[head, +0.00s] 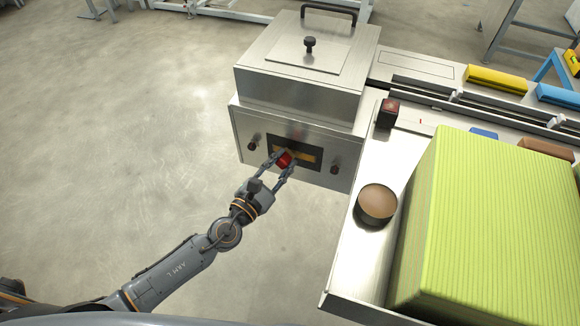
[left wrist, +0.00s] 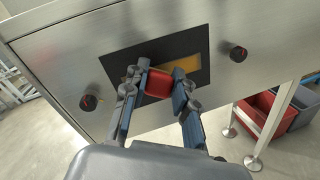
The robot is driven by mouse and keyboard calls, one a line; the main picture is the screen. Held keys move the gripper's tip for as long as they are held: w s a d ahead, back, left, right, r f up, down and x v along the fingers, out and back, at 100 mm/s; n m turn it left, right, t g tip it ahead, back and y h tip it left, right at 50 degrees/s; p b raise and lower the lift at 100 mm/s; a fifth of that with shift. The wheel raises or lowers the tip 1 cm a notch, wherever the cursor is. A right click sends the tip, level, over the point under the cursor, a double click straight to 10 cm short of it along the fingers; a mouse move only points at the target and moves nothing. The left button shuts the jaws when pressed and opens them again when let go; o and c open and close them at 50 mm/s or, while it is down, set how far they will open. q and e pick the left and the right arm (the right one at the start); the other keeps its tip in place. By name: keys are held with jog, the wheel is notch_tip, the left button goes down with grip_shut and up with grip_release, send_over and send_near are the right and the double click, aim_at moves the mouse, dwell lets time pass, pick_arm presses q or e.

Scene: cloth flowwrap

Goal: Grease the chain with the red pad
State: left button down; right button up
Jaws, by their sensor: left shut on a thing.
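My left gripper (head: 284,169) is shut on the red pad (head: 284,159) at the front of the steel machine. The pad also shows between the fingers in the left wrist view (left wrist: 159,84). It is held at a dark rectangular opening (head: 311,160) in the machine's front panel. A yellow-orange strip, likely the chain (left wrist: 186,64), shows inside the opening, partly hidden by the pad and fingers. I cannot tell whether the pad touches it. My right gripper is not in view.
The steel housing (head: 284,89) has a lid with a black knob, and dark knobs flank the opening. A steel table at right bears a round brown-topped tin (head: 377,203), a dark red-topped block (head: 388,113) and a large green ribbed block (head: 490,225). The floor at left is clear.

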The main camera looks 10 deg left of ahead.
pick_arm(q)
jog(key=shift+a, duration=0.35)
jog(key=v, duration=0.4)
jog(key=d+v, duration=0.1)
jog(key=shift+s, duration=0.6)
jog(key=v, duration=0.1)
jog(key=b+v, duration=0.1)
jog(key=v, duration=0.1)
jog(key=shift+s+d, duration=0.15)
jog(key=shift+d, duration=0.15)
